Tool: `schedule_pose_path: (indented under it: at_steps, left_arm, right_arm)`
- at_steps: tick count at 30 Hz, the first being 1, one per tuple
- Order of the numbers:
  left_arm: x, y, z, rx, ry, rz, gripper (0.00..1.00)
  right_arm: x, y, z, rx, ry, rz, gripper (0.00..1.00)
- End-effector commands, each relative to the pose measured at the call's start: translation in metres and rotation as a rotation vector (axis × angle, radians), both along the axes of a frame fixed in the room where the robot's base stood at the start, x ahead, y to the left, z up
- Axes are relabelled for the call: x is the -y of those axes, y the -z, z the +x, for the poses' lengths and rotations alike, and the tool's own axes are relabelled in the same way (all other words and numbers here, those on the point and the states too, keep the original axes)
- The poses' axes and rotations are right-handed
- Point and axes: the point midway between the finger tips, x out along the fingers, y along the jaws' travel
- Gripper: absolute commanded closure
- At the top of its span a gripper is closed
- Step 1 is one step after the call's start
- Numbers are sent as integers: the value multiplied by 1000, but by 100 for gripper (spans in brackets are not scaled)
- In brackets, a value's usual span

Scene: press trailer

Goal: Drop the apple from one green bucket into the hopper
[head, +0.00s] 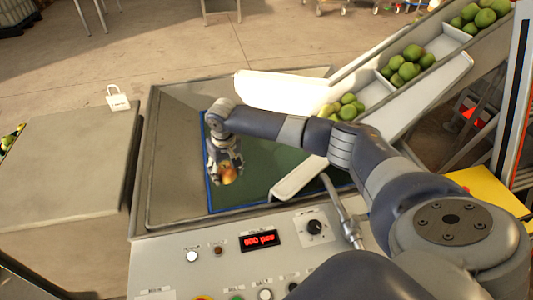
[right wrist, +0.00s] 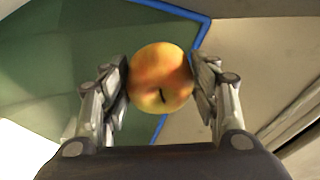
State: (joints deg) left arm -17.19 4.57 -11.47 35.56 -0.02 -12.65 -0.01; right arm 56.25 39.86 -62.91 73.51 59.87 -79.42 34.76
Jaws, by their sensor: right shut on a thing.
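A red and yellow apple (head: 229,175) is between the fingers of my right gripper (head: 226,178), which is shut on it. The apple also shows in the right wrist view (right wrist: 160,78), with a finger touching each side. The hopper (head: 180,108) is the wide metal basin, with a green floor (head: 258,168) edged by a blue line. The gripper and apple are over the left part of this green floor. A green bucket does not show clearly in either view. My left gripper is not in view.
A conveyor chute (head: 400,112) with several green apples (head: 347,106) slopes into the hopper from the upper right. A control panel (head: 225,262) with a red display (head: 259,240) stands in front.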

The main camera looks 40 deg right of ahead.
Motion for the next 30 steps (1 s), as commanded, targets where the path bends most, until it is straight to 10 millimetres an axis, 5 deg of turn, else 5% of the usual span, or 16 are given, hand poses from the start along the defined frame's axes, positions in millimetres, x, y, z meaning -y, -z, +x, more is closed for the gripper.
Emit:
schedule_pose_path:
  at_steps: [6,7,9,22,30]
  left_arm:
    - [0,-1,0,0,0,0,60]
    - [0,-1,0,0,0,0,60]
    - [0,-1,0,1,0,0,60]
    - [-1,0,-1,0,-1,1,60]
    - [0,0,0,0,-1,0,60]
  right_arm:
    - [0,-1,0,1,0,0,72]
    - [0,-1,0,1,0,0,38]
    - [0,-1,0,1,0,0,22]
    - [0,-4,0,0,0,0,21]
    - [-1,-49,-6,4,-1,1,21]
